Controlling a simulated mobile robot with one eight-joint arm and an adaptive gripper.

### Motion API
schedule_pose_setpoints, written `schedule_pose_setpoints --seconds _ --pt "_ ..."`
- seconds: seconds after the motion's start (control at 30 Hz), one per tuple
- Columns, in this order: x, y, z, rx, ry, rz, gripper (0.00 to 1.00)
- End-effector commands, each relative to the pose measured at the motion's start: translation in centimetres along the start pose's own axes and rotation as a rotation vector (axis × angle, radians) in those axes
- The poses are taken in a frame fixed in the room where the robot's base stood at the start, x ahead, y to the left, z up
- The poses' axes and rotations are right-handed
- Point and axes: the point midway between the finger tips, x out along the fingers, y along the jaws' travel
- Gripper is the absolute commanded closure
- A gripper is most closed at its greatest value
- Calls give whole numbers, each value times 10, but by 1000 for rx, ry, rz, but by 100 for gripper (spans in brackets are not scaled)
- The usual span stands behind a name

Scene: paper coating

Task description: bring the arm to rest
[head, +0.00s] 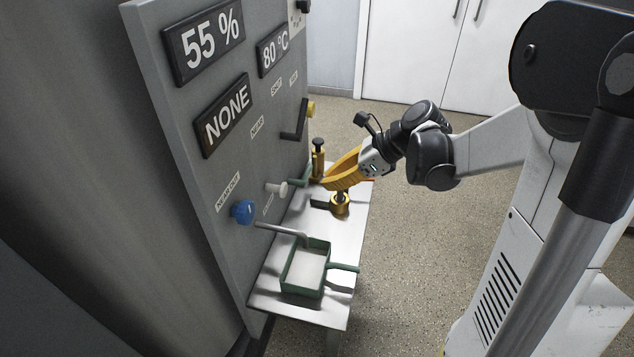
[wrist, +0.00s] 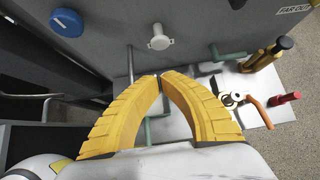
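My arm reaches in from the right in the head view, in front of the grey panel (head: 180,110). My gripper (head: 327,184) has yellow ribbed fingers and hangs over the far part of the metal shelf (head: 262,292), near the panel.
A green-rimmed tray (head: 304,268) stands on the near shelf under a metal spout. A brass fitting (head: 340,204) and a brass cylinder (head: 318,158) stand close to my gripper. A blue knob (head: 243,211) and a white knob (head: 278,189) stick out. Open floor (head: 420,245) lies right.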

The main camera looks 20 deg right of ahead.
Motion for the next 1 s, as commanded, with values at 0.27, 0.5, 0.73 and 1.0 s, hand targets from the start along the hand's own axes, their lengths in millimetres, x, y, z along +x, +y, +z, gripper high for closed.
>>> schedule_pose_setpoints --seconds 0.27,0.5,0.73,1.0 --pt "-6 0 0 1 0 -1 100" --pt "-6 0 0 0 0 0 100" --pt "-6 12 4 -110 37 -10 100" --pt "-15 85 5 -914 305 -25 100"
